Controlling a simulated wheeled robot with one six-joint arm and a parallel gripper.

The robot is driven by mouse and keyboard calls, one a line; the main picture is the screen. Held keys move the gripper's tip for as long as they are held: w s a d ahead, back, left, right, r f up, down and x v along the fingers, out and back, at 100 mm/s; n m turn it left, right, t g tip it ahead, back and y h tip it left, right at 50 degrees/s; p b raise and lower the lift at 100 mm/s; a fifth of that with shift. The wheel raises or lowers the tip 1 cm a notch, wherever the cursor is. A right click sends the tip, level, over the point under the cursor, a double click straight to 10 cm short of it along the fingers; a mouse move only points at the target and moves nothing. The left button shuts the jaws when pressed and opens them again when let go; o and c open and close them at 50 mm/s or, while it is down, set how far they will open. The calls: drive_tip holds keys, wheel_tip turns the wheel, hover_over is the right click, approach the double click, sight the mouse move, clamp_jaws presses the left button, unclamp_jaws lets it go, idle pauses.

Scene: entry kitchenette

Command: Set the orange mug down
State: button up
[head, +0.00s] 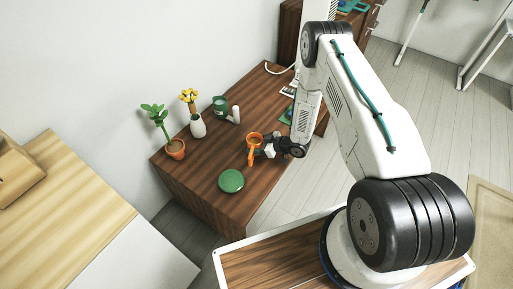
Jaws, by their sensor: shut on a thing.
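The orange mug (254,138) is over the dark wooden table (198,183), right of the vases. My gripper (263,149) is shut on the orange mug, reaching it from the right. The mug looks upright. I cannot tell from this view whether its base touches the table top. A round green disc (231,181) lies on the table in front of the mug.
A potted plant (175,149), a white vase with yellow flowers (198,127), a green mug (220,106) and a small white cylinder (236,114) stand toward the table's back left. A light wooden counter (70,205) is at left. Bare table surrounds the green disc.

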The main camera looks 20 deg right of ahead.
drive_tip(key=shift+f, duration=1.1)
drive_tip(key=shift+f, duration=0.2)
drive_tip(key=o, duration=1.4)
drive_tip(key=shift+o, duration=0.2)
drive_tip(key=shift+r, duration=0.15)
